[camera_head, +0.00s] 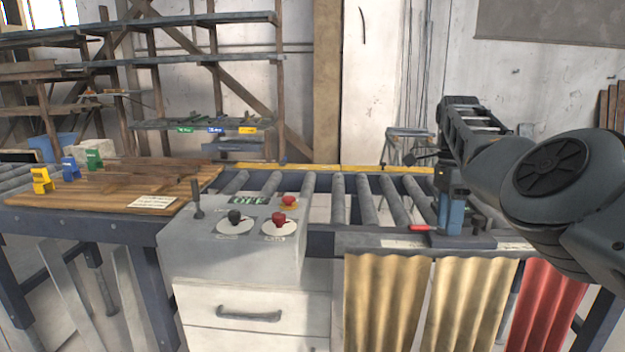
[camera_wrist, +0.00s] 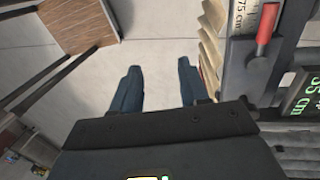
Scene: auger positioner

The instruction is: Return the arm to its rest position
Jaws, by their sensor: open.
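My arm (camera_head: 545,180) reaches in from the right of the head view, above the right end of the roller conveyor. In the wrist view my gripper (camera_wrist: 157,85) is open, with two dark blue fingers apart and nothing between them but pale floor.
The roller conveyor (camera_head: 339,200) runs across the middle. A grey control box (camera_head: 250,250) with knobs stands in front. A wooden board (camera_head: 110,195) holds yellow, blue and green pieces at left. Corrugated sheets (camera_head: 385,300) hang below the rail. Shelves (camera_head: 150,60) stand behind.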

